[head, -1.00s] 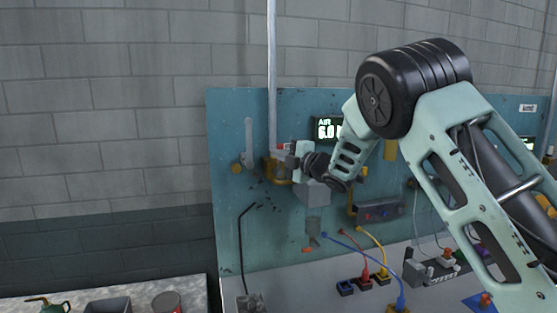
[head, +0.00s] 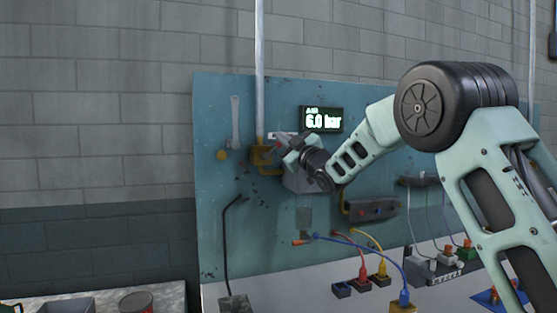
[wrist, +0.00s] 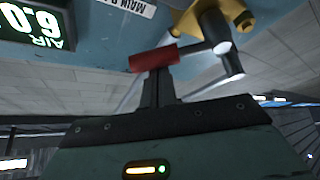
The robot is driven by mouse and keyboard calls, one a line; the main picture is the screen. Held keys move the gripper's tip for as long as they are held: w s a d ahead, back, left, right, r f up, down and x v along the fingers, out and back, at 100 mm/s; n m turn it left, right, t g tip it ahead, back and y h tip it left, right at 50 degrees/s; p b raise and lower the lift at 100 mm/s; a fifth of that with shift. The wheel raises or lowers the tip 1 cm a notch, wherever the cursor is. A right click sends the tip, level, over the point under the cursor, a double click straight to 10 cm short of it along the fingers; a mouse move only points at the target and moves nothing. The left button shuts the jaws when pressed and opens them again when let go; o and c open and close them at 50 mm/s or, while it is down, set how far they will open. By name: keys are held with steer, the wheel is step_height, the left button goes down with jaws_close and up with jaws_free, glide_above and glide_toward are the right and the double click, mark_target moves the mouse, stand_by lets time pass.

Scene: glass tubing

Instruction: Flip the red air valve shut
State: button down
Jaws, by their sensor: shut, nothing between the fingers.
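The red air valve shows a red handle grip (wrist: 153,59) on a grey lever in the wrist view, with its yellow-brass body (wrist: 205,22) above and to the right. In the head view the brass valve body (head: 265,157) sits on the teal panel at the foot of a vertical pipe; its handle is mostly hidden by my gripper. My gripper (head: 284,146) is beside the valve, on its right. In the wrist view my shut, empty fingers (wrist: 157,82) end right at the red grip, touching or almost touching it.
A lit display (head: 322,120) reads air 6.0 bar, above my wrist. A grey wrench-like part (head: 235,121) hangs left of the pipe. Blue, red and yellow cables (head: 363,262) lie below on the bench. A red can (head: 136,302) stands at lower left.

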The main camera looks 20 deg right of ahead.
steer(key=f+m+t+h+b, duration=0.1)
steer(key=m+h+b, duration=0.1)
steer(key=m+b, duration=0.1)
steer(key=d+f+m+t+h+b, duration=0.1)
steer(key=f+m+h+b, duration=0.1)
steer(key=m+b, duration=0.2)
steer(key=d+f+m+h+b, duration=0.1)
steer(key=m+h+b, duration=0.1)
steer(key=m+b, duration=0.2)
steer(key=shift+d+f+t+h+b, duration=0.15)
steer(key=shift+t+h+b, duration=0.2)
steer(key=shift+b, duration=0.2)
steer(key=s+f+b, duration=0.1)
steer(key=s, duration=0.8)
steer(key=shift+s, duration=0.2)
